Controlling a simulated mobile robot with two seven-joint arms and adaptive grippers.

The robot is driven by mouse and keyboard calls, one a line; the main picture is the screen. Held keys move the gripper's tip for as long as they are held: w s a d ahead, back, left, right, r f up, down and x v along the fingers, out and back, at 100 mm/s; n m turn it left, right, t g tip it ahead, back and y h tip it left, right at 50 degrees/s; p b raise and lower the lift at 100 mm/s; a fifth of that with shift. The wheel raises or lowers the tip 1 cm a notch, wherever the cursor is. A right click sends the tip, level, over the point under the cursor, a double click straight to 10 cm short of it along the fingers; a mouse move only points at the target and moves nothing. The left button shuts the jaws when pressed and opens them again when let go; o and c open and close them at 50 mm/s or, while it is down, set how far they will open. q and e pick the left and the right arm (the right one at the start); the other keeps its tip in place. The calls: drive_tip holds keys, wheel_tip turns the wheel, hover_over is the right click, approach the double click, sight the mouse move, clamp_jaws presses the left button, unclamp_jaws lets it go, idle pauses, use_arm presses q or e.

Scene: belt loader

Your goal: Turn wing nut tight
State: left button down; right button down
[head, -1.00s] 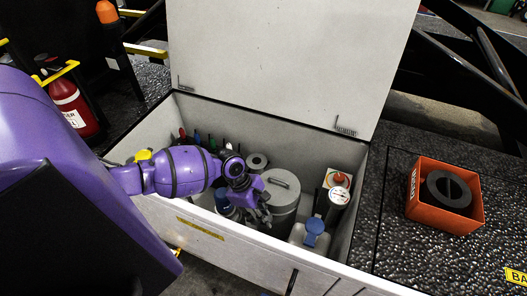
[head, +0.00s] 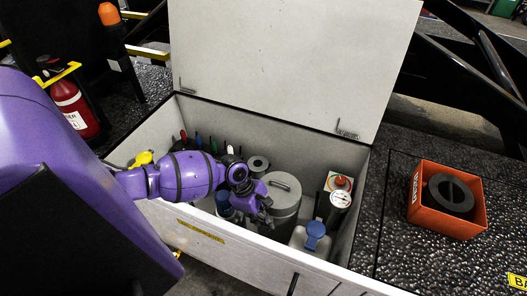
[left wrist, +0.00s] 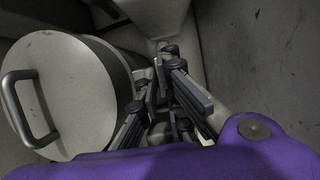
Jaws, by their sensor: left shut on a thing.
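My left gripper (head: 264,210) reaches down into the open white box (head: 213,222), just left of the grey lidded canister. In the left wrist view the dark fingers (left wrist: 168,88) are close together beside the canister, near the box's inner wall. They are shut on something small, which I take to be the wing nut. The fingers hide it, so its shape and how far it is turned cannot be seen. My right gripper is in neither view.
The grey canister (head: 284,190) with a handle stands right beside the gripper. The raised lid (head: 290,60) stands behind. An orange bin (head: 420,207) holds a dark round part at right.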

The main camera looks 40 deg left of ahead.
use_arm(q)
drive_tip(key=shift+m, duration=0.4)
drive_tip(key=m+g, duration=0.1)
drive_tip(key=m, duration=0.3)
drive_tip(key=m+g, duration=0.1)
drive_tip(key=shift+w+m+g, duration=0.25)
drive_tip(key=shift+m+g, duration=0.05)
drive_tip(key=shift+m, duration=0.1)
drive_tip(key=m+g+y, duration=0.1)
drive_tip(key=m, duration=0.2)
drive_tip(key=m+g, duration=0.1)
drive_tip(key=m, duration=0.2)
drive_tip(key=shift+w+d+m+y+p, duration=0.1)
drive_tip(key=shift+d+m+y+p, duration=0.05)
drive_tip(key=shift+m+y+p, duration=0.25)
drive_tip(key=c, duration=1.9)
unclamp_jaws()
drive_tip(key=shift+r, duration=0.1)
drive_tip(key=v, duration=1.1)
drive_tip(key=shift+w+r, duration=0.15)
drive_tip(key=shift+r, duration=0.2)
